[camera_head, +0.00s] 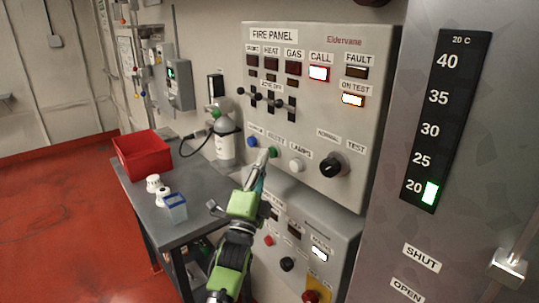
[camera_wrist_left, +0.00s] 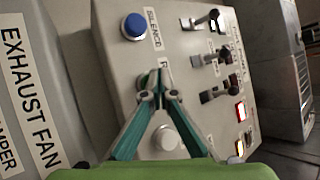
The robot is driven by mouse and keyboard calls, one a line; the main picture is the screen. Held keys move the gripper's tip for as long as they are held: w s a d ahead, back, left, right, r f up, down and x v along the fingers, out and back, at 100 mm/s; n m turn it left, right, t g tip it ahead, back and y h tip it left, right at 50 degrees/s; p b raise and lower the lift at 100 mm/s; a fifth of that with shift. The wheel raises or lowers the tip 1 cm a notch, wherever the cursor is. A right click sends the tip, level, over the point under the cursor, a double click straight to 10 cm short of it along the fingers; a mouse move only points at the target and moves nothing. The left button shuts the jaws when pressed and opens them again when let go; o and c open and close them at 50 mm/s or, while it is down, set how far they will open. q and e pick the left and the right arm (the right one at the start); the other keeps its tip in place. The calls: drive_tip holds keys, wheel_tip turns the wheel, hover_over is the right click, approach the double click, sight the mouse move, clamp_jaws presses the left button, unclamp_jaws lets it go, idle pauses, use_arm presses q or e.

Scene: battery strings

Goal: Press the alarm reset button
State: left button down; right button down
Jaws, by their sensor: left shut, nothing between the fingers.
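The fire panel (camera_head: 307,100) is a grey wall box with a row of buttons below its levers. The green button (camera_head: 273,152), under a partly covered label that seems to read RESET, sits between a blue button (camera_head: 252,142) and a white button (camera_head: 296,165). My left gripper (camera_head: 263,156) is shut and empty, its tips in front of the panel beside the green button.
A black knob (camera_head: 333,166) is right of the buttons. A lower panel (camera_head: 290,215) sticks out beneath. A dark table (camera_head: 195,205) at the left bears a red bin (camera_head: 143,152), white cups and a blue container. CALL (camera_head: 319,73) and ON TEST (camera_head: 352,100) lamps are lit.

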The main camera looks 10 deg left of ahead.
use_arm(q)
drive_tip(key=shift+w+d, duration=0.3)
idle(0.4)
drive_tip(key=shift+s, duration=0.1)
drive_tip(key=shift+s+a+p, duration=0.35)
drive_tip(key=shift+s+a, duration=0.25)
drive_tip(key=shift+s, duration=0.2)
drive_tip(key=shift+a, duration=0.1)
drive_tip(key=s+a+p, duration=0.1)
drive_tip(key=s, duration=0.1)
drive_tip(key=s+a+p, duration=0.1)
drive_tip(key=s+a, duration=0.1)
idle(0.4)
idle(0.5)
